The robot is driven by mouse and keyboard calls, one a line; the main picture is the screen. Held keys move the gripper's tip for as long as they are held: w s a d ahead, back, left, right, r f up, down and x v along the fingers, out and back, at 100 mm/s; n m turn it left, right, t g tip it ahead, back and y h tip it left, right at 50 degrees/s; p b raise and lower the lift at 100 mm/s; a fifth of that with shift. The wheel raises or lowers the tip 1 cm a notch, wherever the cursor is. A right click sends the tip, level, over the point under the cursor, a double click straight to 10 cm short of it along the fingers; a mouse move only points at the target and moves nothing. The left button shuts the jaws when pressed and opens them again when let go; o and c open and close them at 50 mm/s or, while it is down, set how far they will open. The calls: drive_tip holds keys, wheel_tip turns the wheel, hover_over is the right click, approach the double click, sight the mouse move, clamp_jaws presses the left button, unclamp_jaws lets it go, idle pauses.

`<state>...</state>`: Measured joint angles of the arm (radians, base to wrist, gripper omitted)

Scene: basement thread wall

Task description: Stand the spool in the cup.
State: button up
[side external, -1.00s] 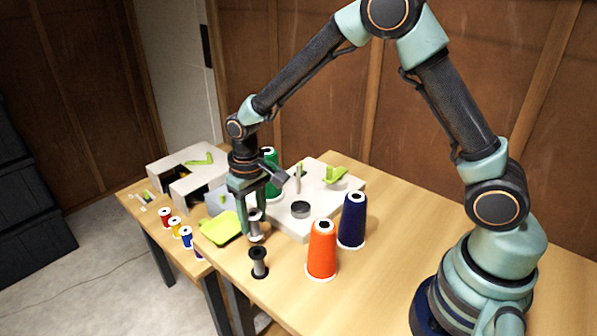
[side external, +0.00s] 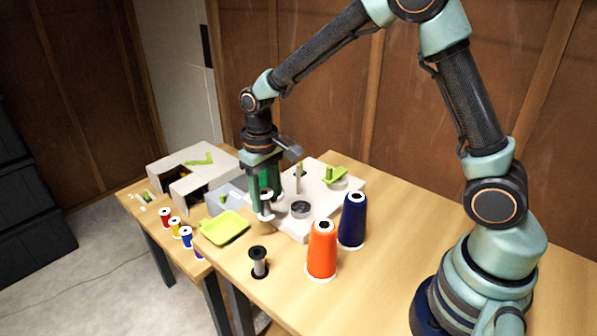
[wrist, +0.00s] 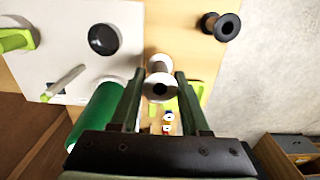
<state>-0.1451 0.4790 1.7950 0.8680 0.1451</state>
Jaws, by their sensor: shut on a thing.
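My gripper (side external: 266,203) is shut on a pale grey spool (side external: 267,208) with wide flanges, held upright above the table near the front left edge of the white board. In the wrist view the spool (wrist: 160,82) sits between the two fingers of my gripper (wrist: 159,90). The cup (side external: 300,209) is a short, round, grey cup with a dark inside, on the white board just right of the spool. In the wrist view the cup (wrist: 103,39) is up and left of the spool, apart from it. The cup looks empty.
A black-flanged spool (side external: 258,262) stands near the table edge. Orange (side external: 321,250) and navy (side external: 352,220) thread cones stand right of the cup. A green cone (wrist: 100,112) is close beside my gripper. The board (side external: 325,207) bears a post (side external: 298,178). A lime tray (side external: 225,228) lies left.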

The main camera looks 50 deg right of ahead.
drive_tip(key=shift+s+d+r, duration=0.1)
drive_tip(key=shift+s+d, duration=0.35)
drive_tip(key=shift+d, duration=1)
drive_tip(key=shift+s+d+r, duration=0.1)
drive_tip(key=shift+s+d, duration=0.3)
drive_tip(key=shift+d, duration=1.05)
drive_tip(key=shift+s+d, duration=0.45)
drive_tip(key=shift+d, duration=1)
drive_tip(key=shift+f, duration=1.7)
drive_tip(key=o, duration=1.1)
drive_tip(key=shift+c, duration=0.2)
